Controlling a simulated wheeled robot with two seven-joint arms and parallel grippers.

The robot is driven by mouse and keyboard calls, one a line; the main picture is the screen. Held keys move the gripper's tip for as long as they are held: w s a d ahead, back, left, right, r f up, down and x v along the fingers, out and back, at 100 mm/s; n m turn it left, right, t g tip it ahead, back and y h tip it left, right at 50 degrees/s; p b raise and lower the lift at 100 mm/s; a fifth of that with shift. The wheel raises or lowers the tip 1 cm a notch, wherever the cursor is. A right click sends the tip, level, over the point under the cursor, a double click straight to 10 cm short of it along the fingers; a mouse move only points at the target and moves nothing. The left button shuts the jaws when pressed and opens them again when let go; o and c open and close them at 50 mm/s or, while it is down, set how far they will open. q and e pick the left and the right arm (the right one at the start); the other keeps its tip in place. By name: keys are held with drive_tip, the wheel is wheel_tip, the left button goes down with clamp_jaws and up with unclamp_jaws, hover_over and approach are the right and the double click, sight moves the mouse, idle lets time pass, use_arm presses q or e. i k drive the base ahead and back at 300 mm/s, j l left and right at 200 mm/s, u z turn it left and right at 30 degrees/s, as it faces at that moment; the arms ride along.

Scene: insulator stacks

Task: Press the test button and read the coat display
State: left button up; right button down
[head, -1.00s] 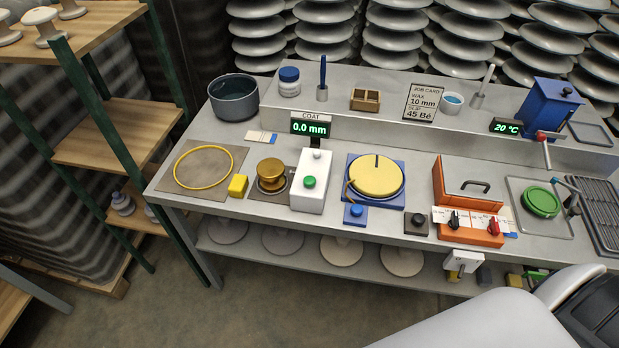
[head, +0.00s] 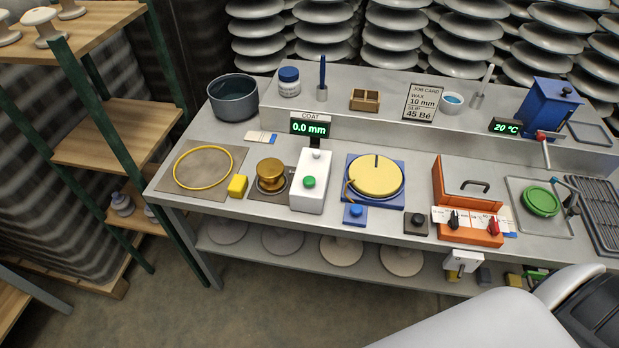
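The coat display (head: 310,127) stands on the bench behind a white box and reads 0.0 mm in green digits. The white box (head: 313,190) carries a round green button (head: 309,182) on its top, and nothing touches the button. A brass-coloured round part (head: 270,173) sits just left of the box. Part of my arm shows at the lower right, well away from the box. Neither gripper can be made out in the head view.
Left of the box are a yellow block (head: 238,186) and a yellow ring on a mat (head: 191,190). Right of it are a yellow disc (head: 377,175) on a blue base and an orange unit (head: 468,208). A job card (head: 422,102) reads wax 10 mm, 45 Bé.

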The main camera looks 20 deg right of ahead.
sight(308, 181)
drive_tip(key=i+j+z, duration=0.1)
drive_tip(key=z, duration=0.85)
drive_tip(key=i+j+z, duration=0.25)
drive_tip(key=j+z, duration=0.3)
drive_tip(key=j, duration=0.2)
drive_tip(key=i+j+z, duration=0.25)
drive_tip(key=j, duration=0.9)
drive_tip(key=i+z, duration=0.05)
